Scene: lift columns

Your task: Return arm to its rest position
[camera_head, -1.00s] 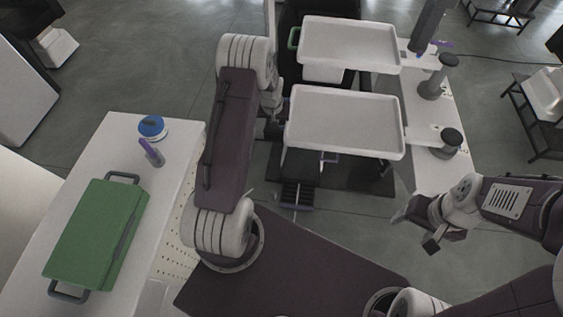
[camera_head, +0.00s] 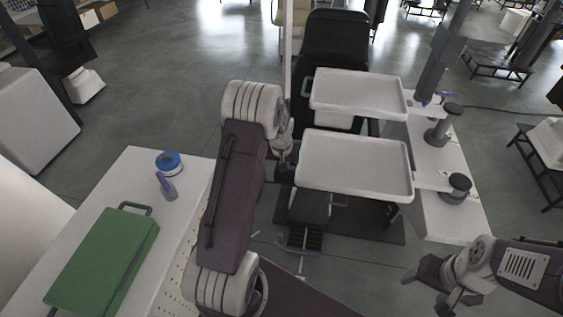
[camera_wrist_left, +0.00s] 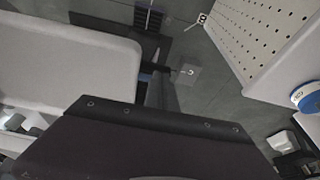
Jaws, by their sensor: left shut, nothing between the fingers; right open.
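My left arm (camera_head: 232,200) rises from the bottom of the head view, upper link upright, and folds over at a pale joint. Its wrist hangs beside the left edge of the lower white tray. My left gripper (camera_head: 284,172) is small and partly hidden there; it is shut and empty. In the left wrist view a dark maroon part of my arm fills the bottom. My right gripper (camera_head: 426,291) is at the lower right of the head view, open and empty, over the floor and clear of the trays.
Two white trays, lower (camera_head: 355,165) and upper (camera_head: 357,93), stand ahead, near a black chair (camera_head: 335,45). A white bench (camera_head: 135,165) at left holds a green case (camera_head: 100,262), a blue-and-white roll (camera_head: 169,161) and a purple-handled item (camera_head: 165,186). A white base with grey posts stands right.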

